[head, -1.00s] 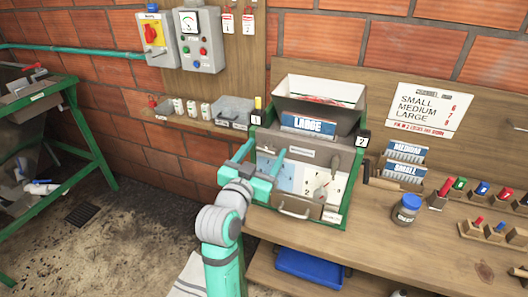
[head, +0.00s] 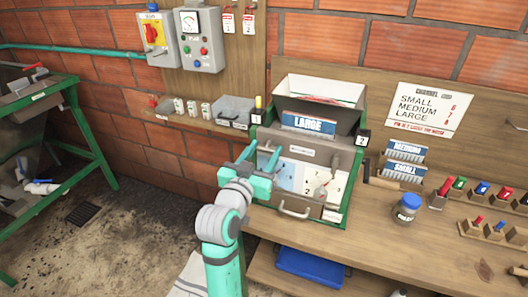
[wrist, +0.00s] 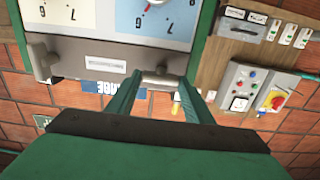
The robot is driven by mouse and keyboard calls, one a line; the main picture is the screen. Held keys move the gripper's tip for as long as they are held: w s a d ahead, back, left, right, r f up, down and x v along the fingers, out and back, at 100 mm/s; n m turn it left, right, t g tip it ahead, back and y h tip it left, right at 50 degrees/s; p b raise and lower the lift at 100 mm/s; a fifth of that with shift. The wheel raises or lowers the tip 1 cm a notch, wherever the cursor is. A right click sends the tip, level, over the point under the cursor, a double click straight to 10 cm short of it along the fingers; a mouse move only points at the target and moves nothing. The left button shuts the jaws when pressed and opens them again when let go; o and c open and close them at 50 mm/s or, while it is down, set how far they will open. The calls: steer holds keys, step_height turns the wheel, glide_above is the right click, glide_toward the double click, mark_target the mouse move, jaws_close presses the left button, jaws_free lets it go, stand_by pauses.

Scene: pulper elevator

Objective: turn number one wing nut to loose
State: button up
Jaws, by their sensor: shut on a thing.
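The pulper (head: 299,152) is a green-framed machine with a grey front plate on the bench. My gripper (head: 261,157) is at the upper left of this plate. In the wrist view, which is upside down, my gripper (wrist: 160,92) has its two teal fingers on either side of a grey wing nut (wrist: 156,78), and it is shut on it. This is the nut on the side of the number 1 tag (head: 257,117). In the head view my fingers mostly hide it. A second grey wing nut (head: 335,161) is at the upper right, below the number 2 tag (head: 362,137).
The hopper (head: 320,98) with the LARGE plate (head: 308,123) is above the nuts. A dial panel (head: 290,176) and a handle (head: 295,211) are below. A blue-lidded jar (head: 407,207) stands on the bench to the right. The shelf at left holds a grey bin (head: 234,109).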

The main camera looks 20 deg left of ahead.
steer(key=shift+a, duration=0.1)
steer(key=o, duration=1.1)
steer(key=shift+c, duration=0.2)
steer(key=s, duration=1.1)
steer(key=shift+a, duration=0.15)
steer(key=shift+w, duration=0.1)
